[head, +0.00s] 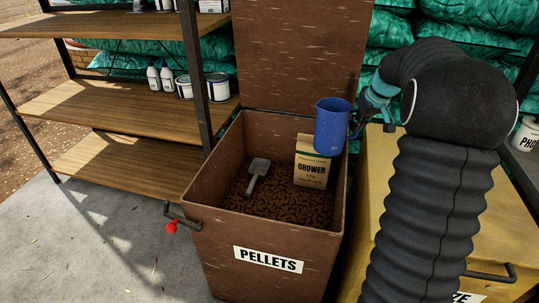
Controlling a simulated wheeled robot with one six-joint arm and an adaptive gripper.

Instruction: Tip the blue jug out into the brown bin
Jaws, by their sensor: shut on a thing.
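The blue jug (332,127) is near the right rim of the brown bin, in front of the bin's raised lid. It looks nearly upright, and its contents cannot be seen. My gripper (362,118) comes from the right and is shut on the jug's handle side. The brown bin (270,285) stands open, labelled PELLETS, with brown pellets (270,208) inside. A grey scoop (258,174) and a GROWER carton (311,163) are in the bin on the pellets. The jug overlaps the carton's top right corner in the picture.
The bin's brown lid (300,50) stands raised at the back. A yellowish bin (378,165) stands close on the right, partly behind my arm. Wooden shelves (130,105) with bottles and tins are at left. Concrete floor (110,240) is clear at front left.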

